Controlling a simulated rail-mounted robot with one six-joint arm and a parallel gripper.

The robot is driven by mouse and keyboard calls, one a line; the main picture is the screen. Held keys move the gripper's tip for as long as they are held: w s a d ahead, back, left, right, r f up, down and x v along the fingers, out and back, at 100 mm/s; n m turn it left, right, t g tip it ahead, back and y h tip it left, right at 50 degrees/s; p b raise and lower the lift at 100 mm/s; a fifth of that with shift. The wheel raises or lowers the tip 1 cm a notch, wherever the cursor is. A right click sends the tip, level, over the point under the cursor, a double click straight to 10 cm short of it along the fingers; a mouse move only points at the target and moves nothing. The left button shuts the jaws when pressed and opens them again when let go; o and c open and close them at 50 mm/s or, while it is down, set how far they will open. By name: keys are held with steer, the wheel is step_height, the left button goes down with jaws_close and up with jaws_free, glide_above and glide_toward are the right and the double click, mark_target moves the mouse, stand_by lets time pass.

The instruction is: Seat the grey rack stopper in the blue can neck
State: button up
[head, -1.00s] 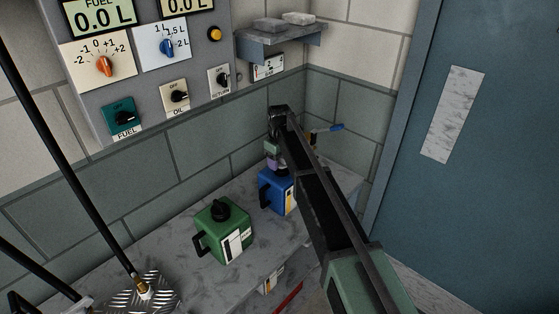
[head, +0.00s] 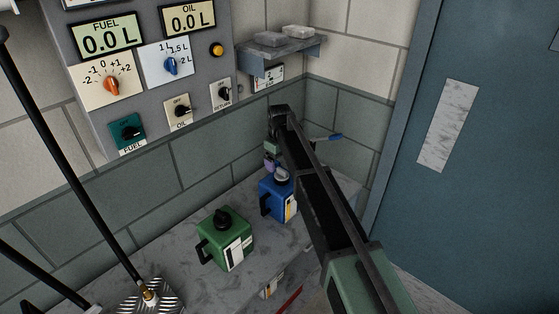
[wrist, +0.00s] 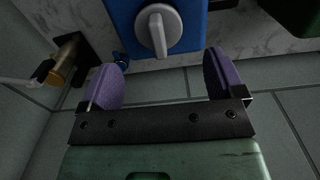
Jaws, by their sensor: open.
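The blue can (head: 273,206) stands on the shelf, with its top also in the wrist view (wrist: 197,12). The grey stopper (head: 282,173) is at the can's neck. In the wrist view the stopper (wrist: 158,28) shows as a round grey cap with a raised bar, over the can's top. How deep it sits I cannot tell. My gripper (wrist: 165,80) is open, its two purple pads wide apart with nothing between them. The stopper lies beyond the pads, clear of both. In the head view my arm hides part of the can's right side.
A green can (head: 225,242) with a black cap stands left of the blue can. A valve with a blue lever (head: 328,138) is on the wall behind my arm; its brass body (wrist: 64,62) shows in the wrist view. A small grey ledge (head: 283,52) is above. A blue door (head: 495,190) is right.

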mark_target(280, 169)
step_height(280, 169, up, 6)
steer(key=p, duration=0.3)
steer(key=shift+f+p, duration=0.1)
steer(key=shift+p, duration=0.3)
steer(key=shift+s+d+m, duration=0.1)
steer(key=shift+s+m, duration=0.2)
steer(key=shift+m, duration=0.2)
steer(key=s+d+f+m+b, duration=0.1)
steer(key=s+d+m, duration=0.2)
steer(key=s+d, duration=0.4)
steer(key=s+d+f+m+b, duration=0.1)
steer(key=s+d+m, duration=0.2)
steer(key=s+d, duration=0.5)
steer(key=s+d+f+m+b, duration=0.1)
steer(key=s+d+m, duration=0.2)
steer(key=s+d, duration=0.5)
steer(key=s, duration=0.8)
steer(key=shift+s+f, duration=0.15)
steer(key=shift+s, duration=0.15)
